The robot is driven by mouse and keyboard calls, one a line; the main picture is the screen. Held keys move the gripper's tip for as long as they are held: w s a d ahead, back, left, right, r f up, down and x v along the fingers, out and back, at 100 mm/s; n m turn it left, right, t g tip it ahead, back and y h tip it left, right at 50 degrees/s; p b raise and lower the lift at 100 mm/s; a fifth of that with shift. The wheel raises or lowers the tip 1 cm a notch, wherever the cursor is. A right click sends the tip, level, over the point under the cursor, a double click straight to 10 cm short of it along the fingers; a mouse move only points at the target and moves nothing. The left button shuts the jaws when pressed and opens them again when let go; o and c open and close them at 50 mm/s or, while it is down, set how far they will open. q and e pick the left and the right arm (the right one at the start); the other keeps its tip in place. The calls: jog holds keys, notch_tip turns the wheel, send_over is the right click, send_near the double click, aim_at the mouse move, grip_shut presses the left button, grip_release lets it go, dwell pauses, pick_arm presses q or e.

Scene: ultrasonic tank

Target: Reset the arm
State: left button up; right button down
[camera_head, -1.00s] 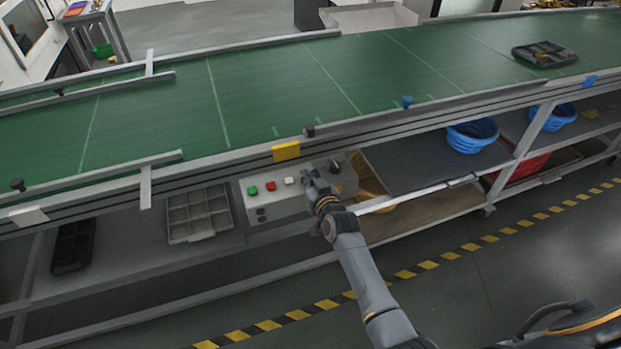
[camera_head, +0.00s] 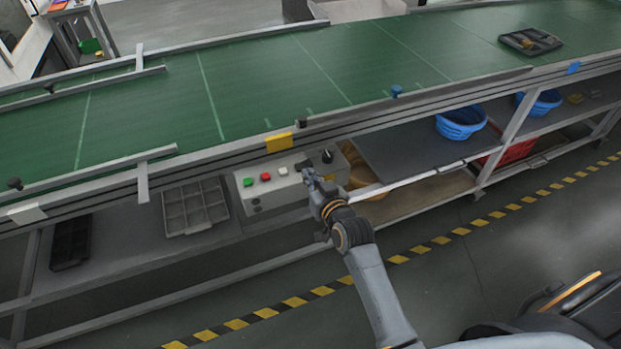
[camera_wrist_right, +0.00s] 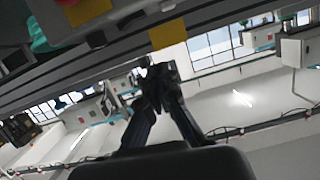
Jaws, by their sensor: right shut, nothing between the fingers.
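My right arm comes in from the lower right in the head view. Its gripper (camera_head: 308,174) is at the front of the grey control box (camera_head: 290,196), by the right part of its panel. The right wrist view shows the right gripper (camera_wrist_right: 156,88) with its fingertips together and nothing between them. The panel has a green button (camera_head: 248,182), a red button (camera_head: 265,177), a white button (camera_head: 283,171) and a dark knob (camera_head: 327,156). The gripper covers part of the panel between the white button and the knob; I cannot tell whether it touches. My left gripper is not in view.
The green conveyor (camera_head: 250,85) runs above the box, with a yellow tag (camera_head: 279,143) on its rail. A divided grey tray (camera_head: 195,207) and a dark tray (camera_head: 70,243) are on the lower shelf. Blue baskets (camera_head: 461,123) stand at the right. The striped floor is clear.

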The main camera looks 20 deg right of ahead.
jog(key=shift+s, duration=0.2)
dwell(0.4)
jog(key=s+a+f+g+b, duration=0.1)
jog(key=s+f+g, duration=0.1)
jog(key=s+f, duration=0.65)
jog(key=s+f+n+g, duration=0.1)
jog(key=s+f+g, duration=0.2)
jog(key=f, duration=1.1)
jog(key=s+a+f+g+b, duration=0.15)
jog(key=s+f, duration=0.45)
jog(key=f, duration=0.6)
jog(key=s+d+f+g, duration=0.2)
jog(key=s+f, duration=0.3)
jog(key=s, duration=0.5)
jog(key=s+d+f+n+g, duration=0.1)
jog(key=s+f, duration=0.4)
jog(key=s, duration=0.6)
jog(key=s+d+f+g, duration=0.3)
jog(key=s+f, duration=0.3)
jog(key=s, duration=0.5)
jog(key=shift+s+d+n+g+h, duration=0.2)
jog(key=shift+n+g+h, duration=0.15)
jog(key=shift+g, duration=0.5)
